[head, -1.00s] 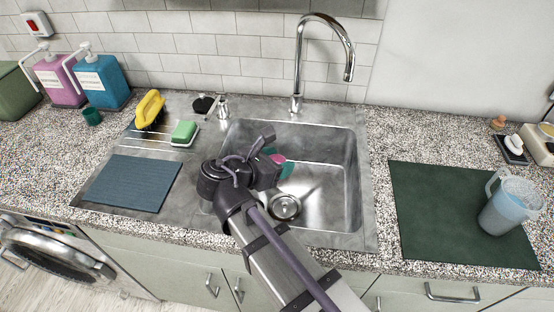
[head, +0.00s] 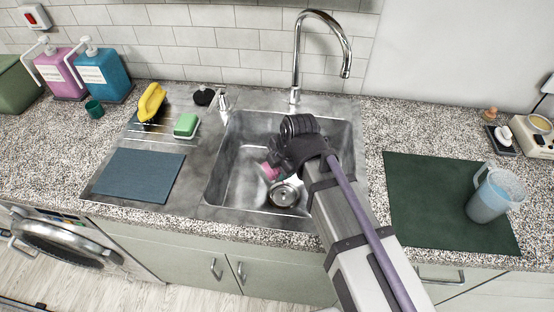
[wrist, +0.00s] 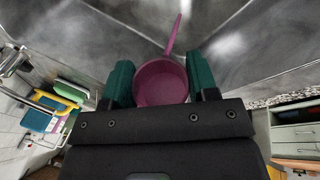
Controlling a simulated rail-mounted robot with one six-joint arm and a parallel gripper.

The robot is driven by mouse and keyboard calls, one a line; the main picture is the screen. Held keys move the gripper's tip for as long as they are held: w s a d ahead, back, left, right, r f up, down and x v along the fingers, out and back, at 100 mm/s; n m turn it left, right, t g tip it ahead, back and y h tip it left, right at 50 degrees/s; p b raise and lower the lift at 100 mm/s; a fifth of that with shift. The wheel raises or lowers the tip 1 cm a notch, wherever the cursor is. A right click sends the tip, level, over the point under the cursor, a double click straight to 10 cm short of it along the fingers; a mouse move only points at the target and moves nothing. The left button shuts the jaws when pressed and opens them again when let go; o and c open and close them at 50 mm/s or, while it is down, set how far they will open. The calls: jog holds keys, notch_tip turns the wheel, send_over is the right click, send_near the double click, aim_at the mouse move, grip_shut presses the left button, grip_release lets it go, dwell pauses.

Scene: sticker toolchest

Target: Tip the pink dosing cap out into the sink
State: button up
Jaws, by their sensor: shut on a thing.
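The pink dosing cap (wrist: 160,84) is held between the two green fingers of my gripper (wrist: 160,78) in the wrist view. A thin pink strip runs from its rim towards the top of that view; I cannot tell if it is liquid or part of the cap. In the head view my gripper (head: 272,171) is inside the sink opening, and the cap (head: 268,172) shows as a small pink patch, partly hidden by my wrist. The cap looks tilted. The steel sink (head: 235,160) lies below it, with the round drain (head: 284,195) just to its right.
The tap (head: 297,60) arches over the back of the sink. A green sponge (head: 186,125), yellow brush (head: 151,103) and blue mat (head: 138,176) lie left. A jug (head: 494,195) stands on a dark green mat (head: 420,195) right. Pink and blue dispensers (head: 102,75) stand far left.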

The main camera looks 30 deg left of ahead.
jog(key=g+y+b, duration=0.2)
jog(key=g, duration=0.1)
jog(key=w+g+b, duration=0.1)
jog(key=shift+d+f+m+g+y, duration=0.25)
jog(key=shift+f+m+g+y, duration=0.05)
jog(key=shift+f+m+y, duration=0.1)
jog(key=shift+d+r+g+y+b, duration=0.1)
jog(key=shift+r+g+y+b, duration=0.2)
jog(key=shift+g+y+b, duration=0.4)
jog(key=shift+r, duration=0.1)
